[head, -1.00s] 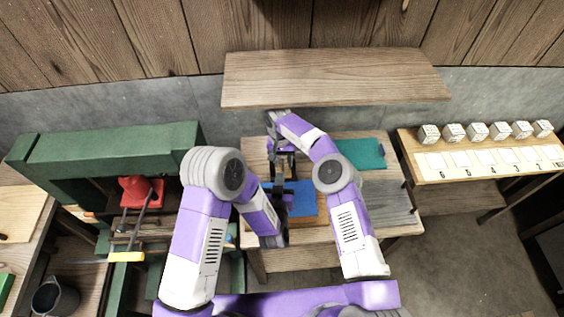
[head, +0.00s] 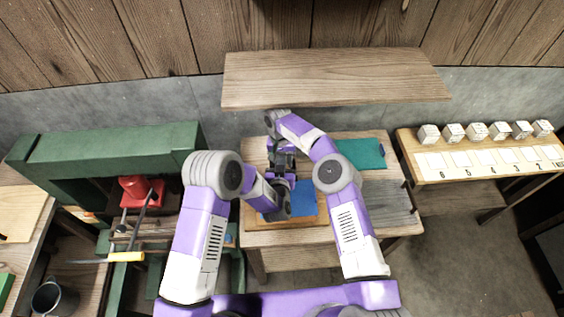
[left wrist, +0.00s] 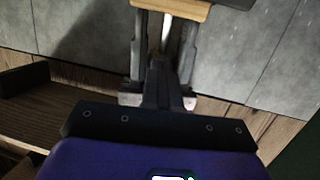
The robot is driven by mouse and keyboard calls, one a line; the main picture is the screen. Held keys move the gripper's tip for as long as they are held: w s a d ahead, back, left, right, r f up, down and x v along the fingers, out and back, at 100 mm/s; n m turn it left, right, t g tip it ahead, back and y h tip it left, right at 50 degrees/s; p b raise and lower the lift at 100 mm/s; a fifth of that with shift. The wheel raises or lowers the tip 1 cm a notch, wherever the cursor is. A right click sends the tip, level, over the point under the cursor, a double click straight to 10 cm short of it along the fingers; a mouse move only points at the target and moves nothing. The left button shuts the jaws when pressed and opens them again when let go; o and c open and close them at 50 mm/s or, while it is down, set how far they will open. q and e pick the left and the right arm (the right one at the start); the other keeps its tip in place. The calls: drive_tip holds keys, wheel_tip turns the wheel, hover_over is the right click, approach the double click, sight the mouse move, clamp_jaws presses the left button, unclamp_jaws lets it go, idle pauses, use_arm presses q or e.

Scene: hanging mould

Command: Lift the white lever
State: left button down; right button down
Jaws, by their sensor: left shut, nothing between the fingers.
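I cannot clearly make out the white lever in the head view, where my arms cover the middle of the table. A narrow pale upright shape (left wrist: 168,32) shows beyond the fingers in the left wrist view; I cannot tell if it is the lever. My left gripper (head: 281,166) is shut and empty over the back of the table, by the blue mat (head: 306,199). In the left wrist view its dark fingers (left wrist: 163,75) point up the picture. My right gripper (head: 279,141) is close by, pointing down at the table's back edge; its fingers are mostly hidden.
A wooden shelf (head: 335,80) spans the wall above the table. A teal mat (head: 360,154) lies to the right. A green frame (head: 110,152) with a red part (head: 141,191) stands at left. Several white cubes (head: 476,131) line a side table. The table's right front is clear.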

use_arm(q)
drive_tip(key=shift+w+a+r, duration=0.1)
drive_tip(key=shift+w+r, duration=0.1)
drive_tip(key=shift+w, duration=0.3)
use_arm(e)
drive_tip(key=shift+s+a+r, duration=0.1)
drive_tip(key=shift+s+a, duration=0.1)
drive_tip(key=shift+s, duration=0.05)
use_arm(q)
drive_tip(key=shift+w+f, duration=0.1)
drive_tip(key=shift+w, duration=0.1)
use_arm(e)
drive_tip(key=shift+w+d, duration=0.15)
use_arm(q)
drive_tip(key=shift+d, duration=0.25)
use_arm(e)
drive_tip(key=c, duration=0.7)
unclamp_jaws()
drive_tip(key=shift+d, duration=0.1)
